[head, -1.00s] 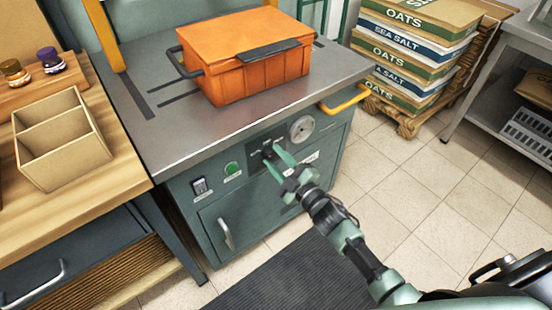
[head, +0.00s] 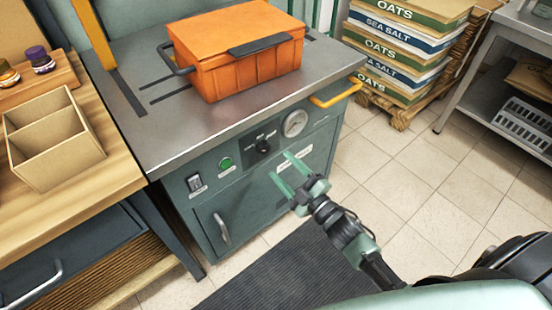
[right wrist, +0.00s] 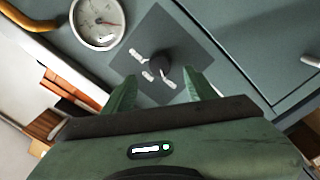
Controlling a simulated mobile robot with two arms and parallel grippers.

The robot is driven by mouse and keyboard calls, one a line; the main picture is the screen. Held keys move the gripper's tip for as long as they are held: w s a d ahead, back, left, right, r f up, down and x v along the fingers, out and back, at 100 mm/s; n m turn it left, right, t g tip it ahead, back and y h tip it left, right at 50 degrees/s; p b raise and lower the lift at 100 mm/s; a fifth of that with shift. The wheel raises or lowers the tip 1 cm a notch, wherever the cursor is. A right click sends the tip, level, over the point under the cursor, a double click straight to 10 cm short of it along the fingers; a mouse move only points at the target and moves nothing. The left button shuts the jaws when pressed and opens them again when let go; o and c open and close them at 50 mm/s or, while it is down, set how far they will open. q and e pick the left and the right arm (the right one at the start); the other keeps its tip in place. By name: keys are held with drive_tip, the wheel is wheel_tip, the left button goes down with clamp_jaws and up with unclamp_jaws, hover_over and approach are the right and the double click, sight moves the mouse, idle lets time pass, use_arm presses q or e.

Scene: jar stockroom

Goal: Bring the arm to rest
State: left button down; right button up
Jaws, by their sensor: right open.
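My right gripper (head: 287,175) is open and empty in front of the green machine's control panel, below and to the right of the black knob (head: 263,146). Its two green fingers are apart and clear of the knob. In the right wrist view the fingers (right wrist: 160,92) show with the knob (right wrist: 163,73) beyond them, on a dark plate with white marks. My right arm (head: 345,232) reaches in from the lower right. My left gripper does not show.
An orange crate (head: 245,65) with dark handles stands on the machine's steel top (head: 215,120). A gauge (head: 295,123), green button (head: 226,163) and yellow handle (head: 338,96) are on the front. A divided wooden box (head: 60,165) is at left. Floor tiles (head: 430,205) are clear at right.

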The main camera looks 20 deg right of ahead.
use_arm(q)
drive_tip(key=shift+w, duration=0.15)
use_arm(e)
drive_tip(key=shift+s+d, duration=0.15)
drive_tip(key=shift+s, duration=0.3)
drive_tip(key=s+d+f+m+g+h+p, duration=0.2)
drive_tip(key=s+f+m+g+h+p, duration=0.15)
drive_tip(key=s+f, duration=0.6)
drive_tip(key=s+d+f+m+g+h+p, duration=0.2)
drive_tip(key=s+f+m+g+p, duration=0.25)
drive_tip(key=f, duration=0.95)
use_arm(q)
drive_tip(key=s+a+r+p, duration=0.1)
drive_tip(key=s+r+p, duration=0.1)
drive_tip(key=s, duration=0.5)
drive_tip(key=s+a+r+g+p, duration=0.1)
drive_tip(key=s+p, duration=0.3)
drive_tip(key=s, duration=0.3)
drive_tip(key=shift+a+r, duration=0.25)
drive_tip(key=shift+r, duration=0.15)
use_arm(e)
drive_tip(key=s+f+m+g, duration=0.1)
drive_tip(key=s+f+g, duration=0.3)
drive_tip(key=s, duration=1)
drive_tip(key=s+f+m+g, duration=0.2)
drive_tip(key=s+f+g, duration=0.2)
drive_tip(key=s, duration=1.1)
drive_tip(key=shift+s+a+f, duration=0.15)
drive_tip(key=shift+s, duration=0.05)
